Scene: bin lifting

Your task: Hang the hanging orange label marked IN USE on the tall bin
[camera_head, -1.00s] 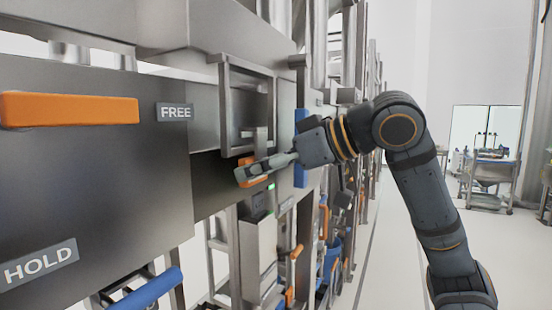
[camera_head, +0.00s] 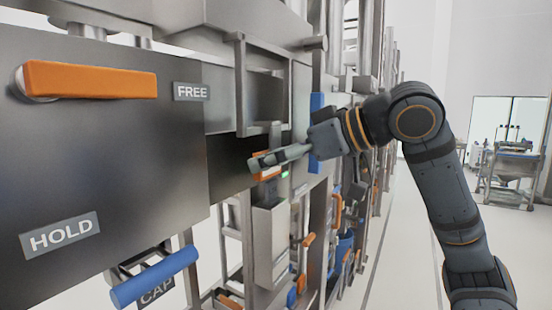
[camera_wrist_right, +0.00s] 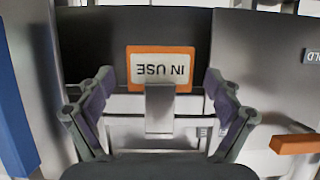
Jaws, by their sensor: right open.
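The orange label (camera_wrist_right: 133,68) with a white IN USE face hangs in front of a dark panel; its lettering is upside down in the right wrist view. A grey metal tab (camera_wrist_right: 160,110) overlaps its lower edge in that picture. My right gripper (camera_wrist_right: 160,77) is open, with one finger on each side of the label and gaps between. In the head view my right gripper (camera_head: 262,163) covers much of the label (camera_head: 270,174). I cannot tell for certain which thing is the tall bin. My left gripper is out of view.
A large dark panel with a FREE sign (camera_head: 191,91), a HOLD sign (camera_head: 60,235) and an orange handle (camera_head: 90,80) fills the left. A blue handle (camera_head: 155,276) projects below it. A blue upright bar (camera_head: 317,105) stands by my right wrist. Open floor (camera_head: 400,270) lies right.

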